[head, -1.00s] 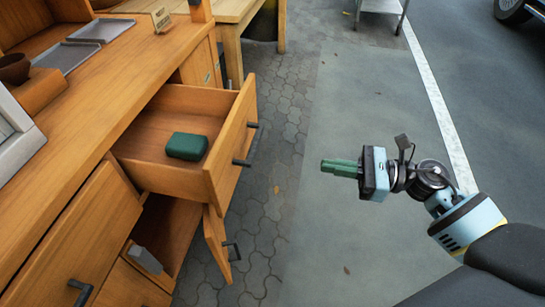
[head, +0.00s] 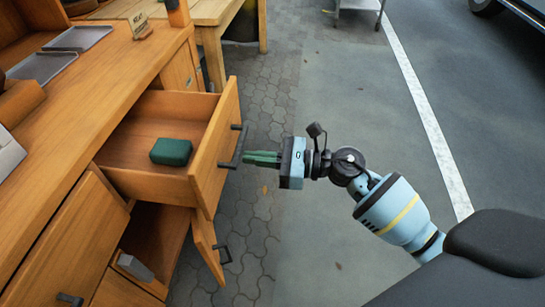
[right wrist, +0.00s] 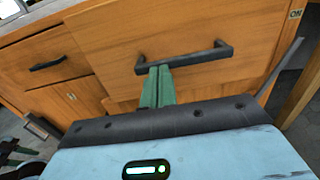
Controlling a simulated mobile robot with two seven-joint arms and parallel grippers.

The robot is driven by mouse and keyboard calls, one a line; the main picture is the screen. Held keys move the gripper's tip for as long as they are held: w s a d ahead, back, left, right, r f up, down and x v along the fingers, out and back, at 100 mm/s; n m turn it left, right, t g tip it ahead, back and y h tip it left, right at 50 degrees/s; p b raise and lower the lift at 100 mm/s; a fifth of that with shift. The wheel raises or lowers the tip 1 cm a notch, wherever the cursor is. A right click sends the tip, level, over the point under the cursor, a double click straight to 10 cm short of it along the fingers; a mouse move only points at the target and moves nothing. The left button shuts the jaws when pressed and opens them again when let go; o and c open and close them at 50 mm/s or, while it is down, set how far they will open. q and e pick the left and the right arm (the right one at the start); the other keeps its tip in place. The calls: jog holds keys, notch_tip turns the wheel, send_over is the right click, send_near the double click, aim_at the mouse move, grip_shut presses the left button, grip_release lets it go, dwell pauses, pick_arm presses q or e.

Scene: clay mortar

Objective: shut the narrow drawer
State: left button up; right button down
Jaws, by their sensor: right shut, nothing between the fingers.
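The open drawer (head: 209,157) is pulled well out of the wooden cabinet, with a dark green box (head: 171,151) inside it. Its dark bar handle (head: 239,147) is on the front face and also shows in the right wrist view (right wrist: 190,60). My right gripper (head: 248,158) is shut and empty, its green fingers pointing at the drawer front at the handle. In the right wrist view the fingertips (right wrist: 158,72) overlap the left part of the handle; I cannot tell whether they touch it. My left gripper is not in view.
A cabinet door (head: 207,243) below the drawer stands ajar, with a grey block (head: 135,267) in the opening. The countertop (head: 85,105) holds grey trays (head: 77,39) and a small sign (head: 140,25).

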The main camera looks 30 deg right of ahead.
aim_at(175, 155)
jog(key=shift+w+a, duration=0.15)
jog(key=shift+a, duration=0.05)
dwell(0.3)
jog(key=b+x, duration=0.3)
jog(key=x, duration=1.5)
jog(key=shift+w+a, duration=0.25)
jog(key=shift+r, duration=0.15)
jog(key=shift+a+r, duration=0.1)
jog(key=shift+r, duration=0.05)
